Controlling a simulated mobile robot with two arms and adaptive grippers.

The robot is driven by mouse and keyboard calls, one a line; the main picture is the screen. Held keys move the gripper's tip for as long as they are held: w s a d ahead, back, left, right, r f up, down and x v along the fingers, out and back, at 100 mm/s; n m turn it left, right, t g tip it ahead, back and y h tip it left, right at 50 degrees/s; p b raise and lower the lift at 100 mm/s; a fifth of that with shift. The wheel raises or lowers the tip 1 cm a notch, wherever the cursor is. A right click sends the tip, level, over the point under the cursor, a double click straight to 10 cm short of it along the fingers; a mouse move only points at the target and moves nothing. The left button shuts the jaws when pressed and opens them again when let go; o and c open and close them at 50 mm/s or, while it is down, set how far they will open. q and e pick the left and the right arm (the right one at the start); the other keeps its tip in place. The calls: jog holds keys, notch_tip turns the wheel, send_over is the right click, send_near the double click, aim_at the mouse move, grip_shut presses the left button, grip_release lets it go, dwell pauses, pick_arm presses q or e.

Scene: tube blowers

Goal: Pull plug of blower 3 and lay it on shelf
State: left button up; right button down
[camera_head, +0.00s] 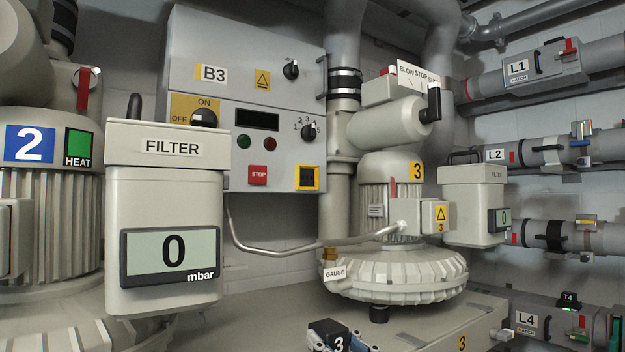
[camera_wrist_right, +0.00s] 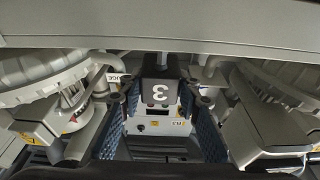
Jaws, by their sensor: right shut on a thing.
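The black plug with a white 3 (camera_head: 339,345) is at the bottom edge of the head view, partly cut off. My right gripper (camera_head: 326,340) is shut on it, and little of the gripper shows. In the right wrist view the plug (camera_wrist_right: 160,92) sits between the blue-padded fingers, its 3 upside down. Blower 3 (camera_head: 395,270) stands behind, with a yellow 3 label. A grey flat surface (camera_head: 265,295) lies below and left of the blower; I cannot tell whether it is the shelf. No cable on the plug can be made out. My left gripper is not in view.
Panel B3 (camera_head: 250,100) hangs on the wall with a yellow-framed socket (camera_head: 309,178). A filter box (camera_head: 165,200) stands large at left, beside blower 2 (camera_head: 45,230). Pipes (camera_head: 560,150) line the right.

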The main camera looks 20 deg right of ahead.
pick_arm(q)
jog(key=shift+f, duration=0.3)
pick_arm(e)
jog(key=shift+f, duration=0.45)
pick_arm(q)
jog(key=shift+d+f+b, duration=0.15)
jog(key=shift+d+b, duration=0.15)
jog(key=shift+b, duration=0.15)
pick_arm(e)
jog(key=shift+f, duration=0.25)
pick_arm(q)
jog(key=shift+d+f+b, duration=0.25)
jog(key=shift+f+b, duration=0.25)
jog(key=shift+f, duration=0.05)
pick_arm(e)
jog(key=shift+f, duration=0.75)
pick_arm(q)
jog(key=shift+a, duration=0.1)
pick_arm(e)
jog(key=c, duration=1.4)
grip_release()
jog(key=shift+o, duration=0.2)
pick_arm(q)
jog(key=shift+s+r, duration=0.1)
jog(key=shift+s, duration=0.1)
